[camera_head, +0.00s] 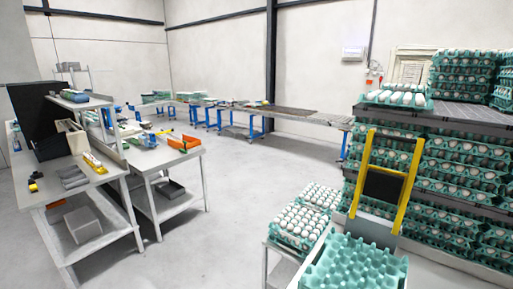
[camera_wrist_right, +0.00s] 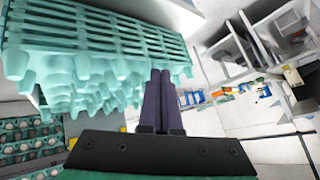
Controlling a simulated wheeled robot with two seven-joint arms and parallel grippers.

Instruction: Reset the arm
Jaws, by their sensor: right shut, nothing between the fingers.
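My right gripper (camera_wrist_right: 161,74) shows in the right wrist view with its two dark fingers pressed together and nothing between them. A teal egg tray or stack of trays (camera_wrist_right: 100,45) fills the upper left of that view, close to the fingers; I cannot tell whether they touch. In the head view neither gripper shows. An empty teal egg tray (camera_head: 352,268) lies at the bottom right there. Teal trays full of white eggs (camera_head: 300,232) stand just left of it.
A tall stack of egg trays (camera_head: 462,165) stands at the right, behind a yellow frame (camera_head: 407,192) with a black panel. Cluttered workbenches (camera_head: 112,178) stand at the left. Blue-legged tables (camera_head: 255,127) line the back wall. The grey floor (camera_head: 225,205) between is clear.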

